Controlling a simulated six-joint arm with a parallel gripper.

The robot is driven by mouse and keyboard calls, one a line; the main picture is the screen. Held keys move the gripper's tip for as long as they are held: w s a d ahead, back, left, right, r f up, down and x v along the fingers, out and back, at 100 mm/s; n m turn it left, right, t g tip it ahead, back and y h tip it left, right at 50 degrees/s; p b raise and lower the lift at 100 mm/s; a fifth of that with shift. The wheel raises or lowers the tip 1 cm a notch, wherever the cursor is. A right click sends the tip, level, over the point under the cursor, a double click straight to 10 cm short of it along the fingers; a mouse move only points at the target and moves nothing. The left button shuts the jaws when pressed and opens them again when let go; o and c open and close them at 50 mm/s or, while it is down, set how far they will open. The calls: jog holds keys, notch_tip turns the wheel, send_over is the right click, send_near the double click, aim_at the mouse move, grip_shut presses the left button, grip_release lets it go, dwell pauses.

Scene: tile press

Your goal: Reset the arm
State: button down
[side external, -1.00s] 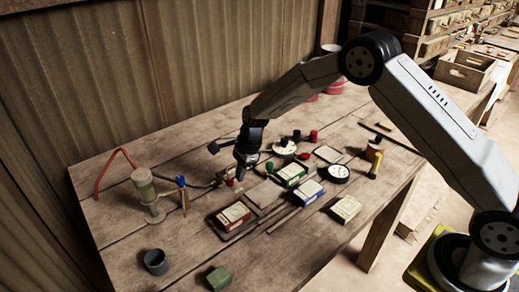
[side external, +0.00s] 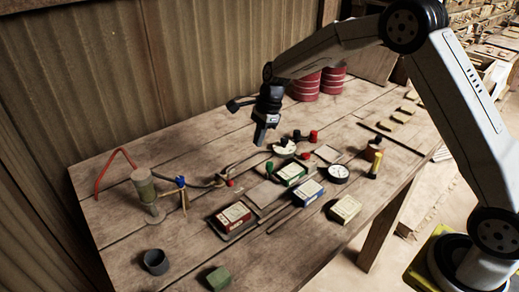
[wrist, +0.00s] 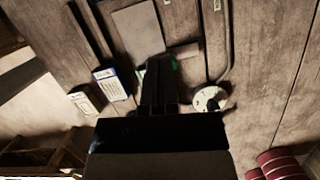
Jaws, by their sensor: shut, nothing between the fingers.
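My gripper (side external: 264,133) hangs above the wooden table, over its middle, with its fingers pointing down. It is shut with nothing between its fingers and is clear of the things on the table. In the wrist view the dark gripper (wrist: 160,75) fills the lower middle and partly hides a green box below it.
A red box (side external: 232,216), a green box (side external: 291,173), a blue box (side external: 308,192) and a cream box (side external: 345,209) lie below. A pump-like device (side external: 146,193) stands left. Red-striped cans (side external: 332,80) stand at the back. A dark cup (side external: 156,262) stands front left.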

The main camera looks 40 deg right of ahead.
jog(key=shift+r, duration=0.1)
jog(key=s+d+n+t+h, duration=0.2)
jog(key=s+n+h, duration=0.1)
jog(key=s+n, duration=1.6)
jog(key=s, duration=0.6)
jog(key=shift+d+f+n, duration=0.2)
jog(key=shift+d+n, duration=0.2)
